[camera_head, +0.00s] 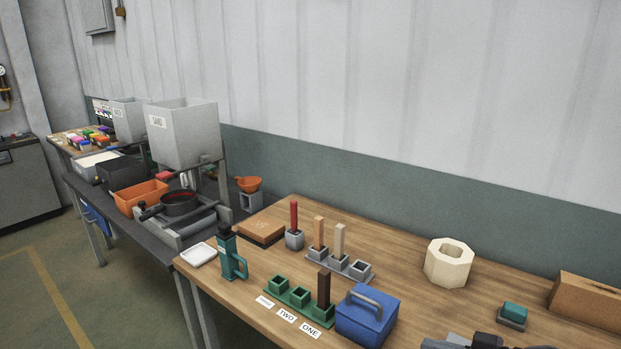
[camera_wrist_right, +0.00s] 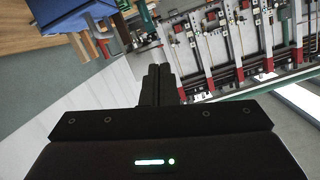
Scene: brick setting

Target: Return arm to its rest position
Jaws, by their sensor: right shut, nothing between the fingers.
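My right gripper (camera_head: 476,342) shows only as a dark part at the bottom edge of the head view, in front of the wooden table (camera_head: 400,285). In the right wrist view its black fingers (camera_wrist_right: 159,82) are together, with nothing between them. They point away from the camera, with grey floor and a pale strip behind them. No object touches the fingers in that view. My left gripper is in neither view.
A blue box (camera_head: 367,318) with a grey handle stands just left of my right gripper. A green socket stand (camera_head: 297,297), a teal flask-like item (camera_head: 230,255), a cream octagonal ring (camera_head: 449,262) and a teal block (camera_head: 514,311) also stand on the table. Red-and-grey racks (camera_wrist_right: 215,45) fill the wrist view's upper right.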

